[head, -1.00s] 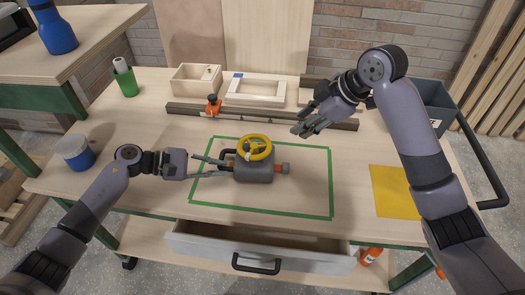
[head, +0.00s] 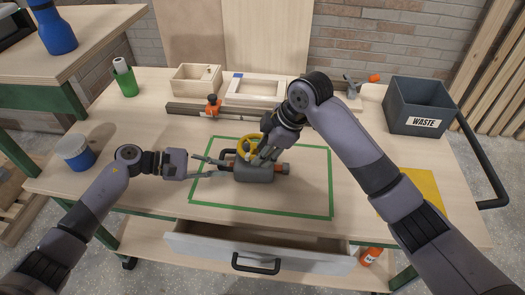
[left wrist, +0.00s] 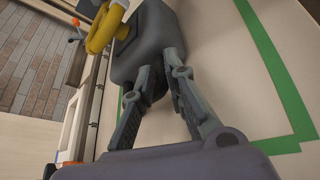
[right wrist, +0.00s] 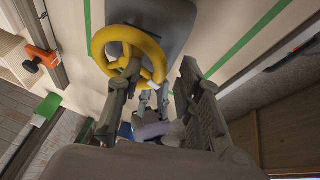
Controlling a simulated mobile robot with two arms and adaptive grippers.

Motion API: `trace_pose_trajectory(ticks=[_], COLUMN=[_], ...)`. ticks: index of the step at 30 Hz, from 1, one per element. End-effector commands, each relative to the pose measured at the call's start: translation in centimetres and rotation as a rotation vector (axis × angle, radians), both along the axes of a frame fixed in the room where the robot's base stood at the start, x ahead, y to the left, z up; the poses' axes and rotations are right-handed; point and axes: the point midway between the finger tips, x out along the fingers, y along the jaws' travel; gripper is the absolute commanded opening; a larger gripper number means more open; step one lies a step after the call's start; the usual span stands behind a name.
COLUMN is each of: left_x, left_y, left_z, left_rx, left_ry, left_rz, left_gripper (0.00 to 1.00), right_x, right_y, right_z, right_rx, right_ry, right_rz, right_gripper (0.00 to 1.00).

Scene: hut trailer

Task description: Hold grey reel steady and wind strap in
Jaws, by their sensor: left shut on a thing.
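The grey reel (head: 254,173) lies inside the green tape outline, with a yellow handwheel (head: 243,146) on top. My left gripper (head: 208,166) is shut on the reel's left side; the left wrist view shows its fingers (left wrist: 158,85) against the dark grey body (left wrist: 150,40). My right gripper (head: 262,157) is over the wheel's right side. In the right wrist view its fingers (right wrist: 158,85) are apart, the left one crossing the yellow rim (right wrist: 97,45). A short orange piece with a grey end (head: 283,169) shows at the reel's right; I cannot tell whether it is strap.
A grey waste bin (head: 418,108) stands back right and a yellow sheet (head: 425,185) lies at the right. An open drawer (head: 205,246) projects in front.

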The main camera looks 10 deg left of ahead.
Motion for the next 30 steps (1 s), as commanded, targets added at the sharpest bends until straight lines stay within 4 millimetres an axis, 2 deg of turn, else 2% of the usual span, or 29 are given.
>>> trace_pose_trajectory(ticks=[4, 12, 26, 30], left_x=[0.04, 0.05, 0.1, 0.12], left_y=[0.0, 0.02, 0.08, 0.1], left_z=[0.09, 0.09, 0.08, 0.07], left_rx=[-0.001, -0.001, -0.001, 0.0], left_ry=[-0.002, -0.002, -0.001, -0.002], left_rz=[0.001, 0.001, 0.003, 0.004], left_gripper=[0.0, 0.0, 0.0, 0.0], right_x=[0.06, 0.08, 0.04, 0.03], right_y=[0.3, 0.33, 0.29, 0.27], right_z=[-0.73, -0.78, -0.81, -0.85], right_rx=[0.0, 0.0, -0.001, -0.001], right_ry=[0.001, 0.0, 0.002, 0.003], right_rz=[-0.001, 0.0, 0.001, 0.0], right_gripper=[0.33, 0.32, 0.02, 0.0])
